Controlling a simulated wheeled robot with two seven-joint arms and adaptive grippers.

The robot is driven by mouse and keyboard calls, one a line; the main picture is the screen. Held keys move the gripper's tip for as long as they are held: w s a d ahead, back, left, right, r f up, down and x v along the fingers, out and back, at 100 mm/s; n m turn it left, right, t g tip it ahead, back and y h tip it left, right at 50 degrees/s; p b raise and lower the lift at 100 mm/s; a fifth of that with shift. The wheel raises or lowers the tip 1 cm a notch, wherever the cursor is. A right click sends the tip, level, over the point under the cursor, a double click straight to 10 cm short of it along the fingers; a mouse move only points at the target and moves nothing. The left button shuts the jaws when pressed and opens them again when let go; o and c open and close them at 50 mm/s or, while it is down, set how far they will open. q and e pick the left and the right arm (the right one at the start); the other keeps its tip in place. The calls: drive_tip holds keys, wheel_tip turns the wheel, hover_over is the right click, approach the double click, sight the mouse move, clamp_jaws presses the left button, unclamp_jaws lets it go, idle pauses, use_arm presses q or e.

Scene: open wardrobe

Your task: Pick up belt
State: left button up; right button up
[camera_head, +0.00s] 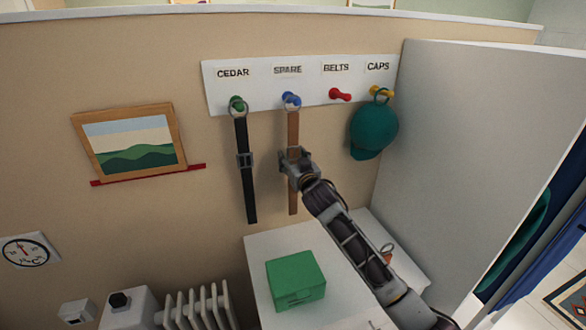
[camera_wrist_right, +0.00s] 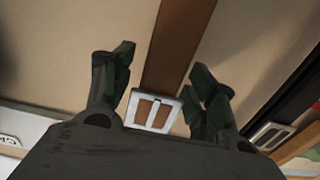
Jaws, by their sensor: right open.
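A brown belt (camera_head: 293,128) hangs from the blue peg (camera_head: 291,99) under the label SPARE. A black belt (camera_head: 247,190) hangs from the green peg (camera_head: 237,104) under CEDAR. My right gripper (camera_head: 293,154) is at the brown belt, in front of its middle. In the right wrist view the brown belt (camera_wrist_right: 177,45) and its silver buckle (camera_wrist_right: 152,111) lie between the two open fingers (camera_wrist_right: 160,80), with a gap on both sides. The black belt's buckle (camera_wrist_right: 272,136) shows at the right edge there. My left gripper is not in view.
A teal cap (camera_head: 374,129) hangs at the yellow peg under CAPS. The red peg (camera_head: 340,95) under BELTS is empty. A green box (camera_head: 296,279) stands on a white surface below. A grey panel (camera_head: 455,150) stands at right. A landscape picture (camera_head: 129,142) hangs at left.

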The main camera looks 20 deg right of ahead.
drive_tip(key=shift+c, duration=0.5)
drive_tip(key=c, duration=1.1)
drive_tip(key=shift+r, duration=0.1)
drive_tip(key=shift+r, duration=0.65)
drive_tip(key=shift+s+b, duration=0.3)
drive_tip(key=shift+s, duration=0.45)
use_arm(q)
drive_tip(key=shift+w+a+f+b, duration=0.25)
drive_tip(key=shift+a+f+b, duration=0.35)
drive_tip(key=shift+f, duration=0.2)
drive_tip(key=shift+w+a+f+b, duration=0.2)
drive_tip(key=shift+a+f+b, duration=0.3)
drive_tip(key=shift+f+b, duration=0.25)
use_arm(e)
drive_tip(key=shift+s+d, duration=0.15)
drive_tip(key=shift+s, duration=4)
drive_tip(key=shift+s+d, duration=0.15)
drive_tip(key=shift+s, duration=3.95)
